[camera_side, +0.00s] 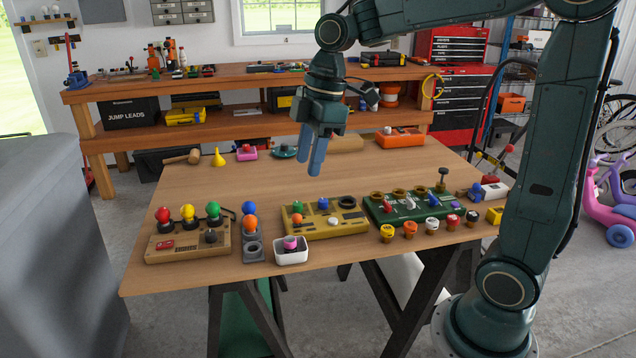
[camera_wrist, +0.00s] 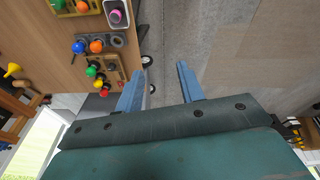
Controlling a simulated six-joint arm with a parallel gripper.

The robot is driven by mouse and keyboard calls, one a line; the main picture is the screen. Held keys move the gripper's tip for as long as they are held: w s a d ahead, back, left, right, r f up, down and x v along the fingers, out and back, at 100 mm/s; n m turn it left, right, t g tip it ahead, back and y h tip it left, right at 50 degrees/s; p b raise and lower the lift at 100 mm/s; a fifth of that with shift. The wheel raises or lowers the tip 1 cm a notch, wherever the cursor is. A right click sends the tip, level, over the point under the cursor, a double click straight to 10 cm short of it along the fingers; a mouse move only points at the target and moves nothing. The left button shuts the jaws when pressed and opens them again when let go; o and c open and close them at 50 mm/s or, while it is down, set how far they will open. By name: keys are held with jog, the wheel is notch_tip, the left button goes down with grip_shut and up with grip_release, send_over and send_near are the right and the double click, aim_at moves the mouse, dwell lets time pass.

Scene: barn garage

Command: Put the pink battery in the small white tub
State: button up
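The small white tub (camera_side: 292,258) stands near the front edge of the table. The pink battery (camera_side: 290,243) is in it, its pink top showing above the rim. In the wrist view the tub (camera_wrist: 126,22) is at the top, with the battery (camera_wrist: 115,15) inside its rim. My gripper (camera_side: 311,160) is above the table, well above and apart from the tub. In the wrist view its blue fingers (camera_wrist: 164,70) are spread with nothing between them.
A beige box (camera_side: 170,250) with red, yellow and green knobs and a grey holder (camera_side: 252,250) with blue and orange balls stand left of the tub. A yellow panel (camera_side: 322,226) and a green panel (camera_side: 405,213) stand to the right. The table middle is clear.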

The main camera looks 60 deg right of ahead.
jog(key=s+a+f+m+t+h, duration=0.1)
jog(key=s+m+t, duration=0.2)
jog(key=s+m, duration=0.8)
jog(key=shift+s+t+h, duration=0.3)
jog(key=shift+s+t, duration=0.1)
jog(key=shift+s, duration=2.8)
